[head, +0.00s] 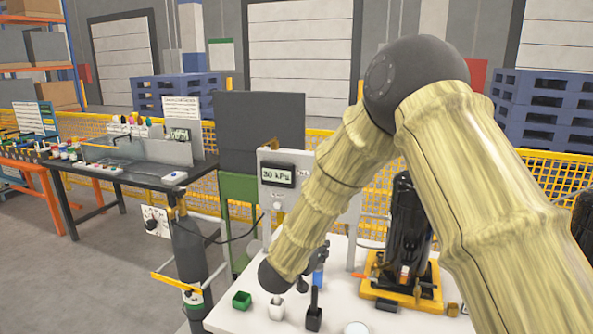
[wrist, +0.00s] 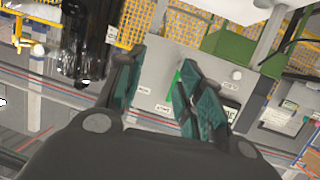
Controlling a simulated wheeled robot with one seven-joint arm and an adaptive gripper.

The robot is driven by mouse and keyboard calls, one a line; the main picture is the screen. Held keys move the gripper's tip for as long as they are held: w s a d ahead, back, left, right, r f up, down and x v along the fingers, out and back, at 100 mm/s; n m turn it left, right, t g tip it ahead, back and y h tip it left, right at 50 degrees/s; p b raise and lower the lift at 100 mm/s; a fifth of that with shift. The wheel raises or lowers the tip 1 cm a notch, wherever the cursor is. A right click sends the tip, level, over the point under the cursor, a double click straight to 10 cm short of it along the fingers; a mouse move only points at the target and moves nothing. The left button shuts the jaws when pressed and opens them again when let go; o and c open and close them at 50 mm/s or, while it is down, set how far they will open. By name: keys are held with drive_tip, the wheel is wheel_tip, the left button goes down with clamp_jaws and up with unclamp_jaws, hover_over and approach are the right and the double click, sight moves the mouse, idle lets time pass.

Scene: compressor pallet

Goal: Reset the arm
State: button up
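My arm is bent across the right half of the head view, its forearm sloping down to the left over the white table (head: 240,318). In that view my gripper is mostly hidden, and I cannot clearly make out its fingers. In the wrist view my gripper (wrist: 164,62) shows two teal-padded fingers, spread apart. I see nothing held between them; the grey panel and a green patch behind show through the gap.
A black compressor (head: 408,228) stands on a yellow base (head: 400,294), close to my arm. A green cup (head: 242,300), a white cup (head: 276,308) and a black holder (head: 314,316) stand at the table's front. A gauge panel (head: 277,176) reads 30 kPa. A dark cylinder (head: 189,252) stands left.

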drive_tip(key=s+d+f+n+g+y, duration=0.1)
drive_tip(key=s+d+f+g+y, duration=0.15)
drive_tip(key=s+f, duration=0.6)
drive_tip(key=s+d+f+n+g+y, duration=0.15)
drive_tip(key=s+d+f, duration=0.3)
drive_tip(key=f, duration=0.65)
drive_tip(key=s+d+f+n+g+y, duration=0.1)
drive_tip(key=s+d+f, duration=0.2)
drive_tip(key=s+f, duration=0.5)
drive_tip(key=s+d+f+g, duration=0.2)
drive_tip(key=s+f, duration=0.2)
drive_tip(key=s, duration=0.7)
drive_tip(key=s+d+f+g+y, duration=0.1)
drive_tip(key=s+d+f+g, duration=0.1)
drive_tip(key=s, duration=0.9)
drive_tip(key=s+d+f+n+g+y, duration=0.1)
drive_tip(key=s+d+f+g, duration=0.2)
drive_tip(key=s, duration=0.7)
wheel_tip(320, 180, down, 3)
drive_tip(key=shift+s+r+g, duration=0.1)
drive_tip(key=shift+s+g, duration=0.3)
drive_tip(key=shift+d, duration=0.2)
